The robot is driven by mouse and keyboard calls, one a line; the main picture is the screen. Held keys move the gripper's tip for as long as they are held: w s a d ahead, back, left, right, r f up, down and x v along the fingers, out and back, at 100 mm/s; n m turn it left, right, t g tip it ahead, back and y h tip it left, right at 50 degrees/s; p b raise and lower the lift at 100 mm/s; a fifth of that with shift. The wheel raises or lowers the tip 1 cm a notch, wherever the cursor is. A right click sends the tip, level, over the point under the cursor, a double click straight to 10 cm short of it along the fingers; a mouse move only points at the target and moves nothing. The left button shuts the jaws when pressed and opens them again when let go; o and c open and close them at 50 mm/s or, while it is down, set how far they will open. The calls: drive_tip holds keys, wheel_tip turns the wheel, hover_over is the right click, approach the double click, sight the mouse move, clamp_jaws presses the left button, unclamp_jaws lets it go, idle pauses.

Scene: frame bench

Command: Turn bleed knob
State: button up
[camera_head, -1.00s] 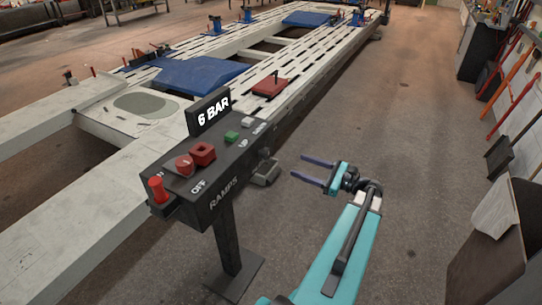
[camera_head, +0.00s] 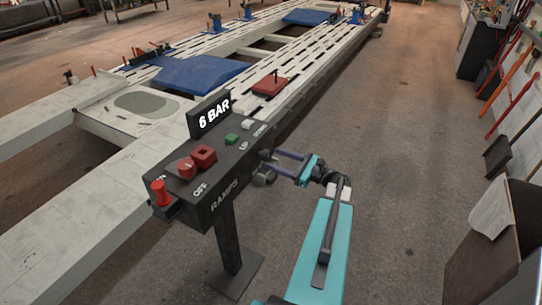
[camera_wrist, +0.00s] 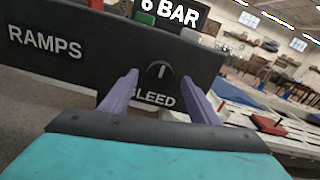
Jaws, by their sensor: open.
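The bleed knob (camera_wrist: 160,70) is a small round dark knob with a light pointer line, on the dark panel face above the word BLEED in the wrist view. The line stands about upright. My gripper (camera_wrist: 166,82) is open, one purple finger on each side of the knob as seen in that view. I cannot tell whether the fingers touch it or reach around it. In the head view my gripper (camera_head: 272,160) is at the right end of the dark control box (camera_head: 222,182). The knob is hard to make out there.
A white slotted frame bench (camera_head: 300,70) lies behind.

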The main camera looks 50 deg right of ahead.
sight(269, 157)
drive_tip(key=shift+p+x, duration=0.35)
drive_tip(key=shift+x, duration=1.3)
drive_tip(key=c, duration=1.1)
drive_tip(key=shift+o, duration=0.2)
